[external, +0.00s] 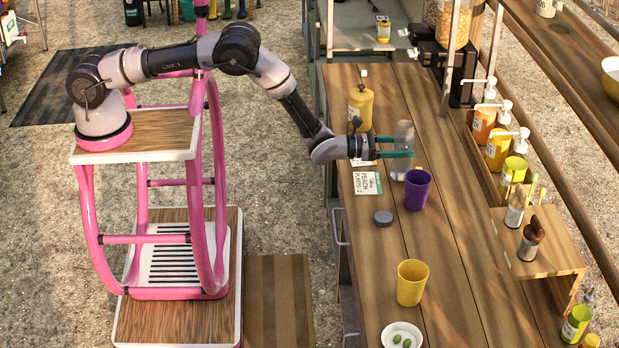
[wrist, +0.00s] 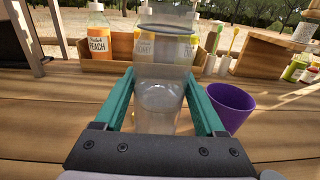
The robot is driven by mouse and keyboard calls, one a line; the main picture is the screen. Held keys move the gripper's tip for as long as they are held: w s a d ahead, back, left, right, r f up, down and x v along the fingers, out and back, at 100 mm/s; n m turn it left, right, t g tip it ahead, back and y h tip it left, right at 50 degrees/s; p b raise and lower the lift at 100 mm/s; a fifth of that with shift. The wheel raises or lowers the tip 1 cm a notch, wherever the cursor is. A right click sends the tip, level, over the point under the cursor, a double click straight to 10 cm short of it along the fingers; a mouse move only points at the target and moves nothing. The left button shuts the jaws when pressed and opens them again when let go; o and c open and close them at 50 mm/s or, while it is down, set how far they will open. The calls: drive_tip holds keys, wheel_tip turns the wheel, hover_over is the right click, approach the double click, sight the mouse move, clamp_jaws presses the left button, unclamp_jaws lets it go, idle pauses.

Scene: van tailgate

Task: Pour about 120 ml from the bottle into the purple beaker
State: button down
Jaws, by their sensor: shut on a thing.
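A clear bottle (external: 403,134) stands upright at the wooden table, with my gripper (external: 396,147) shut around it from the left. In the wrist view the bottle (wrist: 158,100) sits between the two green fingers of my gripper (wrist: 160,105), and clear liquid shows in its lower part. I cannot tell whether its base touches the table. The purple beaker (external: 417,190) stands upright on the table just in front of the bottle, apart from it. It also shows to the right of my fingers in the wrist view (wrist: 229,108). Its inside bottom is hidden.
A dark round cap (external: 383,218) and a printed card (external: 367,183) lie near the beaker. A yellow cup (external: 411,282), a white plate (external: 401,336) with green items and a yellow bottle (external: 360,106) stand around. Pump bottles (external: 497,148) line the right side.

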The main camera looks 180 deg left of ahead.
sight(402, 146)
drive_tip(key=shift+f, duration=0.15)
drive_tip(key=shift+w, duration=0.1)
idle(0.3)
drive_tip(key=shift+w+m, duration=0.15)
drive_tip(key=shift+m, duration=0.75)
drive_tip(key=shift+w+a+m+h, duration=0.1)
drive_tip(key=shift+w+m+h, duration=0.15)
drive_tip(key=shift+m+h, duration=0.45)
drive_tip(key=m, duration=0.1)
drive_tip(key=w+m+g, duration=0.1)
drive_tip(key=m, duration=0.1)
drive_tip(key=shift+w+a+f, duration=0.1)
drive_tip(key=shift+a+f, duration=0.05)
drive_tip(key=shift+f, duration=0.1)
drive_tip(key=shift+f+m+h, duration=0.3)
drive_tip(key=shift+f+m, duration=0.05)
drive_tip(key=shift+m, duration=0.45)
drive_tip(key=m, duration=0.1)
drive_tip(key=r+m+g, duration=0.1)
drive_tip(key=m, duration=0.1)
drive_tip(key=shift+s+h, duration=0.3)
drive_tip(key=shift+s, duration=0.05)
drive_tip(key=shift+s+r+m+g, duration=0.1)
drive_tip(key=shift+r+m+g, duration=0.3)
drive_tip(key=shift+r+m, duration=0.25)
drive_tip(key=shift+w+r+m+g+h, duration=0.3)
drive_tip(key=shift+w+r+m+g, duration=0.1)
drive_tip(key=shift+w+r+m, duration=0.2)
